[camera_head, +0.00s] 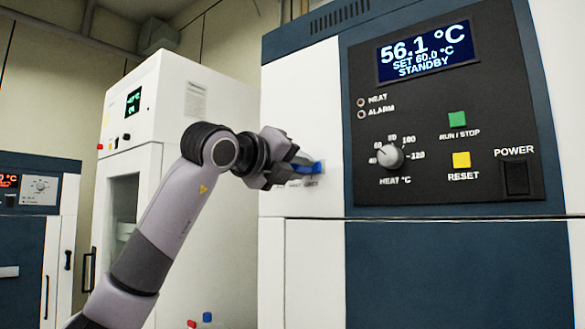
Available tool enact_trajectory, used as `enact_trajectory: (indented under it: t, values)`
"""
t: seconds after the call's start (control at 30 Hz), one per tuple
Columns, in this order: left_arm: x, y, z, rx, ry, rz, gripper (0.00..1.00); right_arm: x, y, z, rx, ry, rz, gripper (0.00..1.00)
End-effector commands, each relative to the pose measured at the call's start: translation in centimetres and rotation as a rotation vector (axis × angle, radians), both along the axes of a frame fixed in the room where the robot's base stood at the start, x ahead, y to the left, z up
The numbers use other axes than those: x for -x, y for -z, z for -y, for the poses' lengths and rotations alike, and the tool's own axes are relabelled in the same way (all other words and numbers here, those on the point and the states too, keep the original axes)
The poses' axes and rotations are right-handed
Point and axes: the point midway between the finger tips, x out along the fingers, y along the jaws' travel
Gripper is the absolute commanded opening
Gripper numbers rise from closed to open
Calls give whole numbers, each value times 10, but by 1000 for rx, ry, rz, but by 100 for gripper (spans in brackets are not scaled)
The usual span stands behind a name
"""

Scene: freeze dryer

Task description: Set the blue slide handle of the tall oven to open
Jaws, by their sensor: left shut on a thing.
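The tall oven (310,110) stands at the centre and right of the head view, with a white side strip and a dark control panel. Its blue slide handle (313,168) sits on the white strip, left of the control panel. My left gripper (298,165) is at the handle and shut on it. The fingers and a label beneath partly hide the slot, so I cannot tell the exact slide position. The blue end of the handle shows just right of the fingers. My right gripper is not in view.
The control panel (440,110) has a display reading 56.1 °C, a knob (390,156), green and yellow buttons, and a power switch. A white cabinet (140,110) stands behind my left arm. A smaller blue and white unit (32,230) is at far left. Bottle caps (207,317) show at the bottom.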

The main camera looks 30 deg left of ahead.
Motion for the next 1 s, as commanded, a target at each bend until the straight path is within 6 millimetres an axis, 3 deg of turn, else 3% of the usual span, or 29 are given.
enact_trajectory:
  t: [0.3, 0.33, 0.4, 0.77, 1.0]
  values:
    - [0, 1, 6, -2, 11, -3, 0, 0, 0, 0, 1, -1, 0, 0]
    - [0, 1, 6, -2, 11, -3, 31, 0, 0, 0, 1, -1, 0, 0]
    - [0, 1, 6, -2, 10, -3, 51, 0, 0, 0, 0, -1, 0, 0]
    - [6, 1, 4, -1, 6, 1, 51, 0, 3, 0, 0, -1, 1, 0]
    - [43, 2, 1, -2, 7, 3, 51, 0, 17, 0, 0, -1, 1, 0]
